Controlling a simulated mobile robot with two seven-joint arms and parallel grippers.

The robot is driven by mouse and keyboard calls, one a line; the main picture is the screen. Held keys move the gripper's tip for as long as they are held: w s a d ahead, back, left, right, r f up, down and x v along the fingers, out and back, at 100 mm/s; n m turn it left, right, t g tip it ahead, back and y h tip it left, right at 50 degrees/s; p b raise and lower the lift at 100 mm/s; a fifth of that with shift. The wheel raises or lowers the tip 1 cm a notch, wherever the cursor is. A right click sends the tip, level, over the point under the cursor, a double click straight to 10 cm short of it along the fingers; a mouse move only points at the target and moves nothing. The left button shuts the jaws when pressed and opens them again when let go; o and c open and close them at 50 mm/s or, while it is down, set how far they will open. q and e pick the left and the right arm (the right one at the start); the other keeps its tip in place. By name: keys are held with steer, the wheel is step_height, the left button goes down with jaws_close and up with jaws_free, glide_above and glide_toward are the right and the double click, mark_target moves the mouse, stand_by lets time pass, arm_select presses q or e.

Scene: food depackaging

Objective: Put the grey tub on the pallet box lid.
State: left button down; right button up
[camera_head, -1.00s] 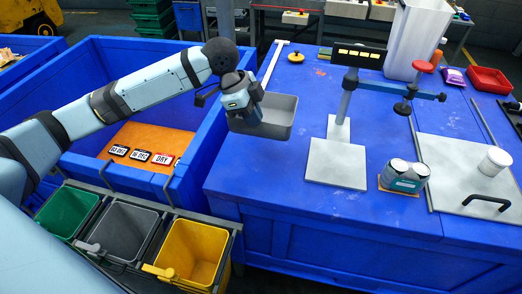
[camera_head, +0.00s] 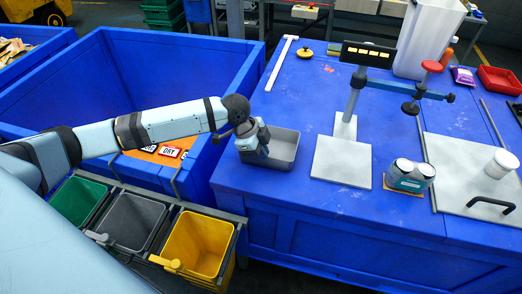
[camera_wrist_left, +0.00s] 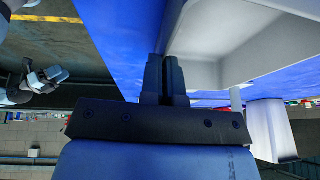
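The grey tub (camera_head: 277,150) is an open, empty box at the left edge of the blue pallet box lid (camera_head: 300,188). It looks level. I cannot tell whether its base touches the lid. My left gripper (camera_head: 262,143) is at the tub's left side, and its fingers are shut on the tub's wall. In the left wrist view the fingers (camera_wrist_left: 165,78) sit close together at the pale tub (camera_wrist_left: 240,45). A pale arm end at the left of that view looks like my right gripper (camera_wrist_left: 45,80); its fingers are too small to read.
A stand with a grey base plate (camera_head: 341,162) is right of the tub. A white T-shaped bar (camera_head: 281,62) lies behind. Green, grey and yellow bins (camera_head: 196,245) stand below left.

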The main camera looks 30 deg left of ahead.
arm_select(q)
steer(key=c, duration=1.4)
jaws_free()
steer(key=shift+o, duration=0.2)
steer(key=b+v, duration=0.1)
steer(key=v, duration=1.1)
steer(key=shift+b, duration=0.35)
steer(key=shift+d, duration=0.1)
